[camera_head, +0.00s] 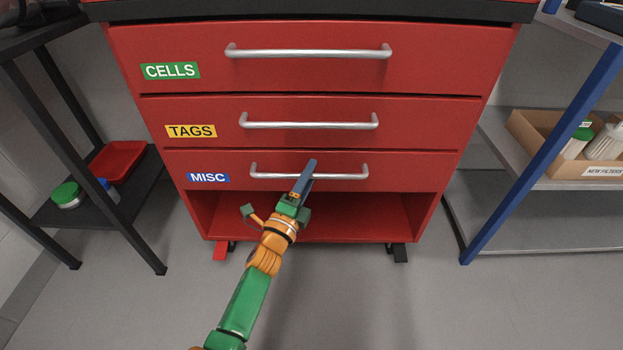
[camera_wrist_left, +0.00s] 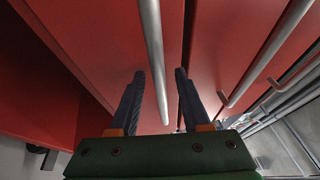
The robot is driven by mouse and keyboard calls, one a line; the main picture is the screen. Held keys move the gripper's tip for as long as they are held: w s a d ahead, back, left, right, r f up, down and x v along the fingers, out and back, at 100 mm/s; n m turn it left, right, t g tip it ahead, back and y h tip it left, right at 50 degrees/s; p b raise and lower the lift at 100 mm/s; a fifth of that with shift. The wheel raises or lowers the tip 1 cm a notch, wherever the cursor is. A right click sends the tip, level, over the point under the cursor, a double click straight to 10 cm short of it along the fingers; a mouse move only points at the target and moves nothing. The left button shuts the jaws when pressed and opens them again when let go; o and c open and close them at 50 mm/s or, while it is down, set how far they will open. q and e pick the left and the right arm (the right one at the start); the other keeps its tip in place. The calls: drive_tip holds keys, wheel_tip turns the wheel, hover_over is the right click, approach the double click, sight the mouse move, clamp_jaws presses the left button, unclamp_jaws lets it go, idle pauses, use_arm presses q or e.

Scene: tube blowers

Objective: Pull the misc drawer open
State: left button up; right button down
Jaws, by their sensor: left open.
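The misc drawer (camera_head: 215,162) is the lowest of the red drawers, with a blue MISC label (camera_head: 208,178). Its front looks flush with the cabinet, so it appears shut. Its silver bar handle (camera_head: 345,171) runs sideways across the front. My left gripper (camera_head: 311,165) reaches up from below to the middle of this handle and covers part of it. In the left wrist view, my left gripper's two fingers (camera_wrist_left: 159,74) are apart, and the handle bar (camera_wrist_left: 152,45) passes between them. I cannot tell whether either finger touches it. My right gripper is not in view.
Above are the tags drawer (camera_head: 410,120) and cells drawer (camera_head: 440,60), both looking shut. An open red compartment (camera_head: 370,215) lies below. A black shelf (camera_head: 140,190) stands left, and a grey shelf with a blue post (camera_head: 530,160) stands right. The floor in front is clear.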

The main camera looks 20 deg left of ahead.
use_arm(q)
clamp_jaws()
idle(1.5)
